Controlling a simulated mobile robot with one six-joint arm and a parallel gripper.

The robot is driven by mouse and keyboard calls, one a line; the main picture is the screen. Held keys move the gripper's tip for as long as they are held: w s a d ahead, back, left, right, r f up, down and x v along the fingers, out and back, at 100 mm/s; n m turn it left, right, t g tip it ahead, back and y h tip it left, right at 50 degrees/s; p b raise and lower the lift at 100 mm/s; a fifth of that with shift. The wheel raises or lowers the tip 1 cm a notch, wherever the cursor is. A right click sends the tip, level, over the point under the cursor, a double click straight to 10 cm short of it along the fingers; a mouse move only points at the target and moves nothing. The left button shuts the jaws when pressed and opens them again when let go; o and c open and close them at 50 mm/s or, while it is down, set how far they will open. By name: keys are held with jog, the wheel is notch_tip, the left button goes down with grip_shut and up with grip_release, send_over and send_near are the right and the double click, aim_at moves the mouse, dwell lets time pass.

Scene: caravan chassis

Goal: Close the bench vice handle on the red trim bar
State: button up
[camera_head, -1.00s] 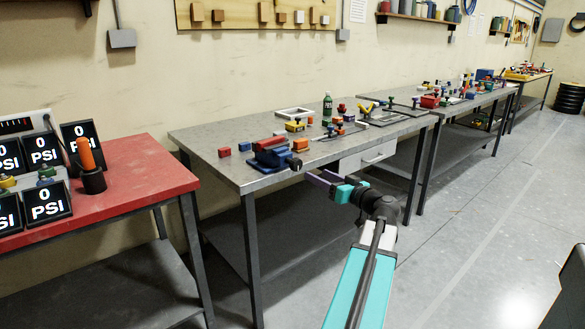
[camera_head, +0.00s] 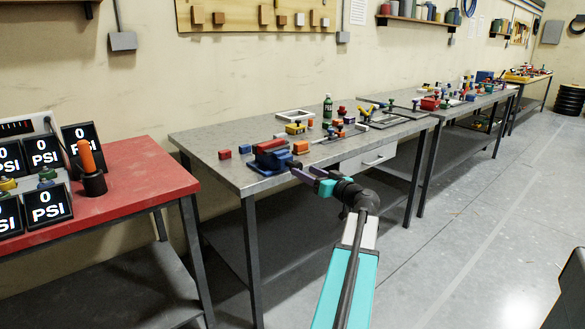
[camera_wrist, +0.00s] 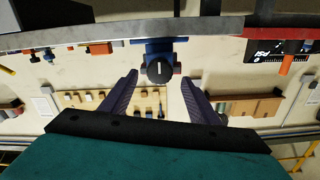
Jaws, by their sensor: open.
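The blue bench vice (camera_head: 268,160) sits at the front edge of the grey metal workbench. A red bar (camera_head: 270,145), which looks like the trim bar, lies along its top. My gripper (camera_head: 297,169) reaches in from the front right, with its purple fingers at the vice's front. In the wrist view, the vice (camera_wrist: 160,45) is centred beyond the fingers. Its dark round handle end (camera_wrist: 160,70), with a pale line, faces me between the open fingertips (camera_wrist: 160,77). No finger clearly touches it. In the head view the handle is mostly hidden by my fingers.
A red table (camera_head: 150,180) with pressure displays stands left. The floor in front of the benches is clear.

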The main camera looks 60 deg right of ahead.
aim_at(298, 168)
jog(key=x, duration=0.7)
jog(key=shift+w, duration=0.15)
